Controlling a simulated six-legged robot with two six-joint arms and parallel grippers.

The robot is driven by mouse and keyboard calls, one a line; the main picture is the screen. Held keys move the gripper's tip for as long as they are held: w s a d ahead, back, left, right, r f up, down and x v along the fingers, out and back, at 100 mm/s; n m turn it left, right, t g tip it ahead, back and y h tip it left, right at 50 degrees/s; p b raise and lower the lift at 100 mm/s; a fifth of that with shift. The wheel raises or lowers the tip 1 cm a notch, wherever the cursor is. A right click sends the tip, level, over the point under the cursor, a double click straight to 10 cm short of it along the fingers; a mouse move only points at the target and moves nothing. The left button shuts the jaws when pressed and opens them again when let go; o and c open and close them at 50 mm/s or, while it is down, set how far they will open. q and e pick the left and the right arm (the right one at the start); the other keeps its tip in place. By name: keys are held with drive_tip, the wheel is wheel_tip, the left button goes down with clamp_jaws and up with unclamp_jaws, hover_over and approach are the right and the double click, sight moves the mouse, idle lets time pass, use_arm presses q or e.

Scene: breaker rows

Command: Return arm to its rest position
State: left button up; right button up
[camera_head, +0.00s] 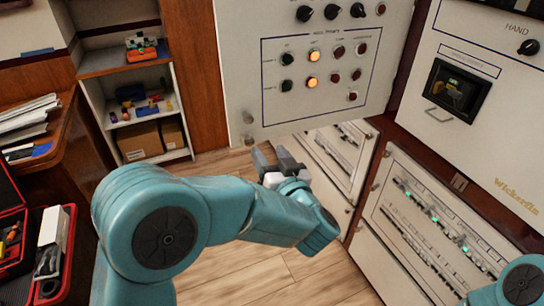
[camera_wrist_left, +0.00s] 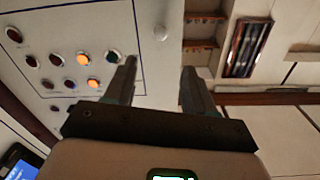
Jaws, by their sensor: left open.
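My left arm comes in from the left in the head view, teal with dark round joint caps. Its left gripper (camera_head: 272,160) is raised in front of the lower edge of the grey control panel (camera_head: 245,95). In the left wrist view the two dark fingers of the left gripper (camera_wrist_left: 155,85) stand well apart with nothing between them. The panel with its buttons and lit orange lamps (camera_wrist_left: 82,59) lies beyond the fingers, to the left. A small teal part of my other arm shows at the lower right corner of the head view; its gripper is out of the picture.
A breaker cabinet (camera_head: 370,215) with rows of small green lights stands at the right. An open red toolbox (camera_head: 68,225) and a desk with papers (camera_head: 30,122) are at the left. A shelf (camera_head: 102,88) stands at the back. Wooden floor (camera_head: 250,270) is clear below the arm.

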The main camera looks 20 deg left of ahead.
idle(0.4)
use_arm(q)
drive_tip(key=s+a+f+m+g, duration=0.1)
drive_tip(key=a+f+g, duration=0.1)
drive_tip(key=a+f, duration=0.55)
drive_tip(key=a+f+m+g, duration=0.1)
drive_tip(key=a+f, duration=0.4)
drive_tip(key=f, duration=0.5)
drive_tip(key=s+d+f+m+g+h, duration=0.1)
drive_tip(key=s+f+h, duration=0.2)
drive_tip(key=f, duration=0.3)
drive_tip(key=s+d+f+m+g+h, duration=0.1)
drive_tip(key=s+f+h, duration=0.2)
drive_tip(key=f, duration=0.4)
drive_tip(key=s+d+f+g+h, duration=0.2)
drive_tip(key=s+d+g+h, duration=0.1)
drive_tip(key=s, duration=0.4)
drive_tip(key=s+d+f+g+h, duration=0.3)
drive_tip(key=s+d, duration=0.3)
drive_tip(key=s, duration=0.1)
drive_tip(key=s+d+f+n+g+h, duration=0.1)
drive_tip(key=s+d+f+g+h, duration=0.1)
drive_tip(key=s, duration=0.5)
drive_tip(key=shift+s+d+f+g+h+p, duration=0.25)
drive_tip(key=shift+d+f+g+h, duration=0.2)
drive_tip(key=shift+d+f, duration=0.55)
drive_tip(key=shift+d+r, duration=0.25)
drive_tip(key=shift+r, duration=0.05)
